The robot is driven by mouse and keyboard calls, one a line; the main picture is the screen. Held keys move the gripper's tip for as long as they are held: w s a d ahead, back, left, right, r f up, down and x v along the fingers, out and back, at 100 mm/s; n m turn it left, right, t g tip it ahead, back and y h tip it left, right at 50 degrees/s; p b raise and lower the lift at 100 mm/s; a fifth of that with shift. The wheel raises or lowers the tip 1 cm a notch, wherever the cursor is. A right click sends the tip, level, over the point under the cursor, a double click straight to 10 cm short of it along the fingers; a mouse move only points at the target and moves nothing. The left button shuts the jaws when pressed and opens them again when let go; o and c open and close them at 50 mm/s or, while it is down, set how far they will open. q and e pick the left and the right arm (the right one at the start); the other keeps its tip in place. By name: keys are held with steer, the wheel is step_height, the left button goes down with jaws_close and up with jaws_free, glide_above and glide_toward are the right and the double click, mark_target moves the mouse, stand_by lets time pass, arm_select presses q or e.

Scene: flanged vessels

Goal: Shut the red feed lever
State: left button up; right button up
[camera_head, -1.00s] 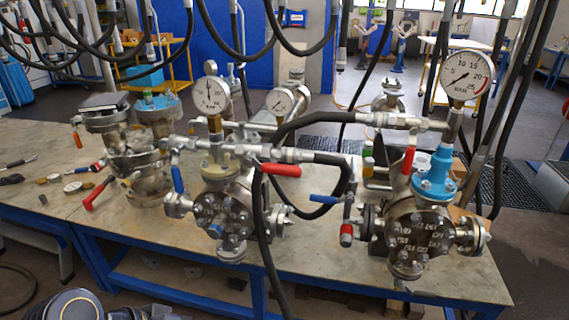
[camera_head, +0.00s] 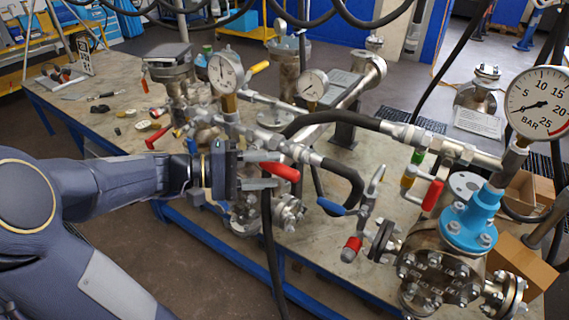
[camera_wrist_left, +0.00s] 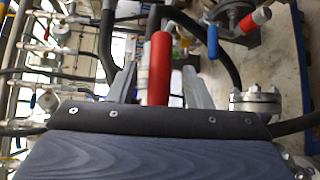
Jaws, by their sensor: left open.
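A red lever handle (camera_head: 280,171) sits on the pipework above the middle vessel, beside the black hose. My left gripper (camera_head: 262,170) is at this lever, its two fingers open, one on each side of the handle's end. In the left wrist view the red lever (camera_wrist_left: 160,68) stands between the two spread grey fingers (camera_wrist_left: 160,88), with a gap visible on both sides. The gripper hides much of the middle vessel. My right gripper is not in view.
Another red lever (camera_head: 432,195), a blue lever (camera_head: 331,207) and the blue-necked vessel (camera_head: 470,220) stand to the right. Pressure gauges (camera_head: 225,73) rise behind. The table's left part (camera_head: 75,110) has free room.

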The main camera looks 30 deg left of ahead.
mark_target(271, 170)
arm_select(q)
steer(key=shift+x, duration=1.65)
steer(key=shift+c, duration=0.5)
jaws_close()
